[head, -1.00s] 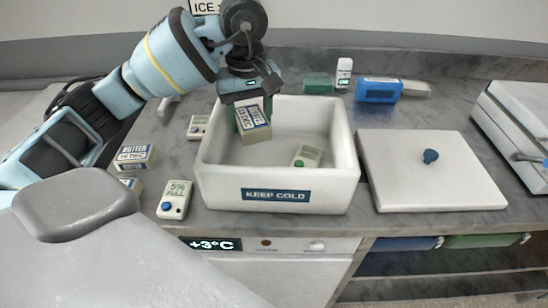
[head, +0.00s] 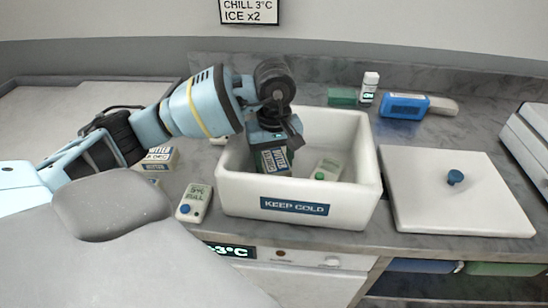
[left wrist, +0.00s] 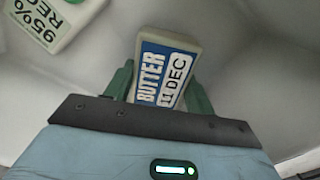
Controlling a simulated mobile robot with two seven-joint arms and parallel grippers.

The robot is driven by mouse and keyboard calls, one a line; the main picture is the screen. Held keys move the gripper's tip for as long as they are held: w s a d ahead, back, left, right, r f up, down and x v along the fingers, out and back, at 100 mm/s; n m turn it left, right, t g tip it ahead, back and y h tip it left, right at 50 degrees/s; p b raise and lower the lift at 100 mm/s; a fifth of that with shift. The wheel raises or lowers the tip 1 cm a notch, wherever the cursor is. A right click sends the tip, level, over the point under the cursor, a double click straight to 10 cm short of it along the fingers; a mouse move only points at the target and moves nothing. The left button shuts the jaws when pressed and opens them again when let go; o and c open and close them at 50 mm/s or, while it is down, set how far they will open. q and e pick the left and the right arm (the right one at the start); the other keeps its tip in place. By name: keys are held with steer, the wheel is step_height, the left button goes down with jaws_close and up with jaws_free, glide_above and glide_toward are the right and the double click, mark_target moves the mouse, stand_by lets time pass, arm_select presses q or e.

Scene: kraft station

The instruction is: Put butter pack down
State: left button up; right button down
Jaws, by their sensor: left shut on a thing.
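The butter pack (head: 273,160), cream with a blue BUTTER label dated 11 DEC, is inside the white KEEP COLD box (head: 240,196). My left gripper (head: 272,160) reaches down into the box and is shut on the pack. In the left wrist view the pack (left wrist: 165,72) stands between the two green fingers. I cannot tell whether it touches the box floor. My right gripper is not in view.
More butter packs (head: 158,158) and a device reading FULL (head: 194,203) are left of the box. The lid (head: 455,205) with a blue knob lies at right.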

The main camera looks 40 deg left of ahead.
mark_target(274, 159)
arm_select(q)
steer(key=o, duration=1.2)
steer(key=shift+f, duration=0.1)
steer(key=shift+c, duration=0.2)
step_height(274, 159, up, 12)
steer(key=shift+r+p, duration=0.2)
steer(key=shift+p, duration=0.15)
